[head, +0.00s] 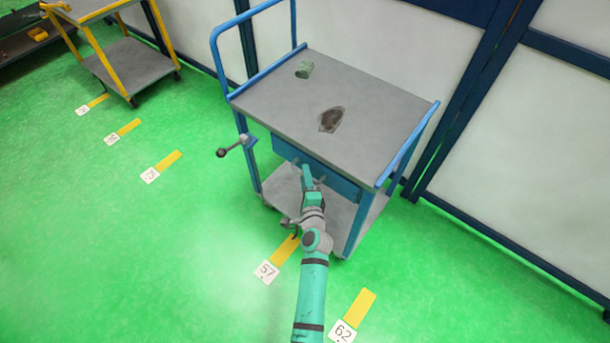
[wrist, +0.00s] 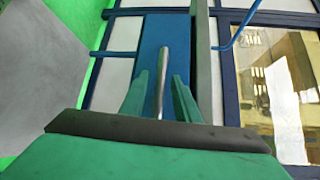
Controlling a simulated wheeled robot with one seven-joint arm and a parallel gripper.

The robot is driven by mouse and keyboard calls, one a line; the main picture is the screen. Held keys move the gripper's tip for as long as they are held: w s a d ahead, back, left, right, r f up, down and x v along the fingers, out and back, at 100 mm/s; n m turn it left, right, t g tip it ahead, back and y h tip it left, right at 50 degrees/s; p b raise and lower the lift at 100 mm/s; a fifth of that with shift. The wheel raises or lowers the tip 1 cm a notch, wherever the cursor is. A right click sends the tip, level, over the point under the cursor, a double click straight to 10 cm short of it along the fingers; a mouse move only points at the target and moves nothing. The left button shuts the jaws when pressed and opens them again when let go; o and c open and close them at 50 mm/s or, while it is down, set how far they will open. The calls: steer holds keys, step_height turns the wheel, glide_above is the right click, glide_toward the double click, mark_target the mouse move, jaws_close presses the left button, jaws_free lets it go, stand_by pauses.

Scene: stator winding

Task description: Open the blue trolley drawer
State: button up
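The blue trolley (head: 375,98) has a grey top, and its blue drawer front (head: 343,183) sits under the top's near edge, looking closed. In the wrist view the drawer front (wrist: 150,45) carries a silver bar handle (wrist: 161,75). My gripper (head: 307,170) is at the drawer front, and its body hides part of the handle in the head view. In the wrist view my gripper's green fingers (wrist: 160,92) stand apart, one on each side of the handle, with small gaps visible. The gripper looks open around the handle.
A green crumpled item (head: 304,69) and a dark patch (head: 330,119) are on the trolley top. A crank-like lever (head: 235,146) sticks out at the trolley's left. A yellow trolley (head: 120,62) stands far left. A blue-framed wall is behind.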

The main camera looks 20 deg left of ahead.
steer(key=shift+w+a, duration=0.15)
steer(key=shift+w, duration=0.2)
steer(key=shift+c, duration=0.2)
jaws_close()
